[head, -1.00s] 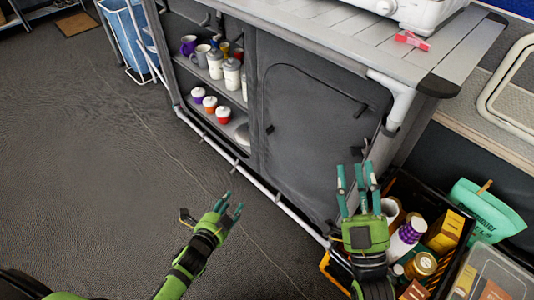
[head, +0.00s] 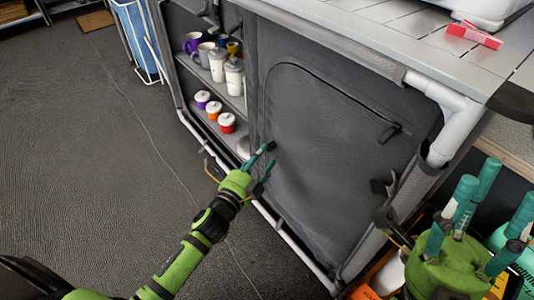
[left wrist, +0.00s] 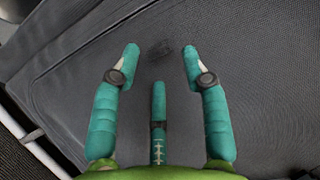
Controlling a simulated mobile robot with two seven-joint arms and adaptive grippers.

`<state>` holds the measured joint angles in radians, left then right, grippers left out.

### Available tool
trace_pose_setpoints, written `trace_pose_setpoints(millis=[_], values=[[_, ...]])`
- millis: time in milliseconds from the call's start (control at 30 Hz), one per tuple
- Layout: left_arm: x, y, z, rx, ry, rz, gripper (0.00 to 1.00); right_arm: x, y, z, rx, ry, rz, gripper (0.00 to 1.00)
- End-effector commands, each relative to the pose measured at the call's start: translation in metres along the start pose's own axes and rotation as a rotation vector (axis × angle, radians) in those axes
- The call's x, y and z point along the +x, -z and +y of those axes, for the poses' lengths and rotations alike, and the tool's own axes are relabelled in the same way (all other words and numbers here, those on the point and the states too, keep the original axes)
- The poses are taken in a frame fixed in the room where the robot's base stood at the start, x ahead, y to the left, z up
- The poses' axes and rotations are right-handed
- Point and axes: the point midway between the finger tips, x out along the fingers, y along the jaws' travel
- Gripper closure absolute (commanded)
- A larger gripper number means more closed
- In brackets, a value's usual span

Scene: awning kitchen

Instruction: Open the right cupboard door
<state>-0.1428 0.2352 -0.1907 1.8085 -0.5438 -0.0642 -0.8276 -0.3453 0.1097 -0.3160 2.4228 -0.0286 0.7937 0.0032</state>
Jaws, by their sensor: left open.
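The right cupboard door (head: 335,160) is a dark grey fabric panel with a curved seam and a dark pull (head: 389,133) near its upper right. It looks closed. My left gripper (head: 266,160) is open and empty, in front of the door's left edge. In the left wrist view its green fingers (left wrist: 160,65) are spread, with the grey fabric (left wrist: 250,80) behind them and nothing between them. I cannot tell whether they touch it. My right gripper (head: 478,215) is at the lower right, fingers spread and open, beside the cupboard's right end.
Open shelves (head: 214,98) left of the door hold several mugs and jars. A pale tube frame (head: 455,130) edges the cupboard. A red clip (head: 475,35) lies on the countertop (head: 375,30). A crate of goods is partly hidden under my right gripper. The floor (head: 80,160) at left is clear.

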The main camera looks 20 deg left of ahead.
Motion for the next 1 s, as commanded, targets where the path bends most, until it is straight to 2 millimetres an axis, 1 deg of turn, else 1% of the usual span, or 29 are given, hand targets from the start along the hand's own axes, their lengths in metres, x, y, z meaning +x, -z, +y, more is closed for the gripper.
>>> trace_pose_setpoints(millis=[33,200,300,533,567,600,633,667,1000], values=[[0.008,0.0,0.001,0.002,0.002,0.0,0.55,-0.004,0.001,0.002,-0.001,-0.004,0.016,0.57],[0.024,-0.001,0.001,0.001,0.0,-0.001,0.55,-0.008,0.005,0.005,-0.001,-0.014,0.055,0.57],[0.027,0.0,0.001,0.0,0.0,0.0,0.55,-0.008,0.007,0.006,-0.001,-0.016,0.065,0.57],[0.028,0.0,0.001,-0.001,-0.001,0.0,0.55,-0.008,0.007,0.006,-0.001,-0.016,0.067,0.57],[0.028,0.0,0.001,-0.001,-0.001,0.0,0.67,-0.008,0.007,0.006,-0.001,-0.016,0.067,0.57],[0.028,0.0,0.001,-0.001,-0.001,0.0,0.83,-0.008,0.007,0.006,-0.001,-0.016,0.067,0.57],[0.028,0.0,0.001,-0.001,-0.001,0.0,0.95,-0.008,0.007,0.006,-0.001,-0.016,0.067,0.57],[0.028,0.0,0.0,-0.001,-0.001,0.0,1.0,-0.008,0.007,0.006,-0.001,-0.016,0.067,0.57],[0.03,0.003,0.0,-0.003,0.0,0.002,1.0,-0.008,0.007,0.006,-0.001,-0.017,0.066,0.57]])
